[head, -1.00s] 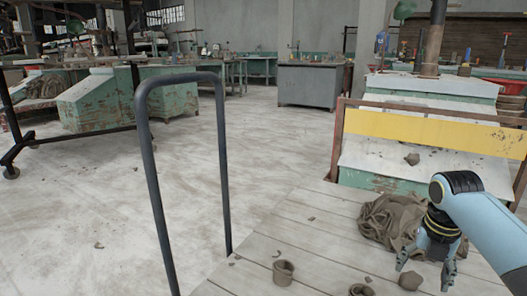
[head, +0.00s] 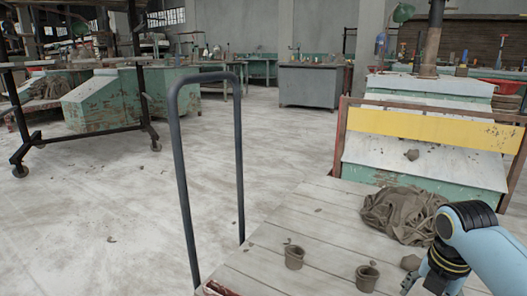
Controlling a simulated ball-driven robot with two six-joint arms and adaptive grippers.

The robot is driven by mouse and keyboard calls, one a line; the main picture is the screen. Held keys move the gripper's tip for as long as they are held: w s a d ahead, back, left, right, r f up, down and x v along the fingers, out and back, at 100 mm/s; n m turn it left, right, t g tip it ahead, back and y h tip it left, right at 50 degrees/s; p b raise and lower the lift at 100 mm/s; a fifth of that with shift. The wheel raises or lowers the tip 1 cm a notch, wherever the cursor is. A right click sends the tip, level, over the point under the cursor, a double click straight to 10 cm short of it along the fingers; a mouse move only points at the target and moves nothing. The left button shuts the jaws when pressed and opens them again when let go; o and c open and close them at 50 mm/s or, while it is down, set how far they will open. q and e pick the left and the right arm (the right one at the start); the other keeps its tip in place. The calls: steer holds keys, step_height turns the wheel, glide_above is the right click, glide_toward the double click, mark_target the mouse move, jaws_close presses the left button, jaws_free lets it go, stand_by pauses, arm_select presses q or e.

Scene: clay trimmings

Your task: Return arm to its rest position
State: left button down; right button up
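My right arm comes in from the right edge, over the near right part of a pale plank-topped cart (head: 330,225). Its gripper (head: 428,287) points down at the bottom edge, where the fingertips are partly cut off. The fingers look spread, with nothing seen between them. My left gripper is not in view.
The cart's dark tubular handle (head: 181,170) rises at the left. A green bench with a yellow board (head: 430,130) stands behind the cart. A black wheeled frame (head: 85,138) stands at far left. The floor (head: 110,210) between is mostly open, with scattered scraps.

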steer(key=s+a+r+m, duration=0.2)
steer(key=s+m, duration=0.6)
steer(key=s, duration=0.2)
steer(key=s+a+r+m, duration=0.2)
steer(key=s+m, duration=0.6)
steer(key=s, duration=0.2)
steer(key=s+a+r+m, duration=0.2)
steer(key=s+m, duration=0.6)
steer(key=s, duration=0.2)
step_height(320, 180, down, 16)
steer(key=s+d+p, duration=0.2)
steer(key=p, duration=0.4)
arm_select(q)
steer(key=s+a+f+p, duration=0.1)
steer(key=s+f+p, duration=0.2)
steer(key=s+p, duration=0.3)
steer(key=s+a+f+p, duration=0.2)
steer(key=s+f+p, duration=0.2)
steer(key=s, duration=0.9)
steer(key=p, duration=0.3)
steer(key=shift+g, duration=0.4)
arm_select(e)
steer(key=s+f, duration=0.1)
steer(key=s, duration=0.7)
steer(key=s+d+f+g, duration=0.1)
steer(key=s+f, duration=0.1)
steer(key=s, duration=0.7)
steer(key=shift+f+m, duration=0.25)
steer(key=shift+m, duration=0.15)
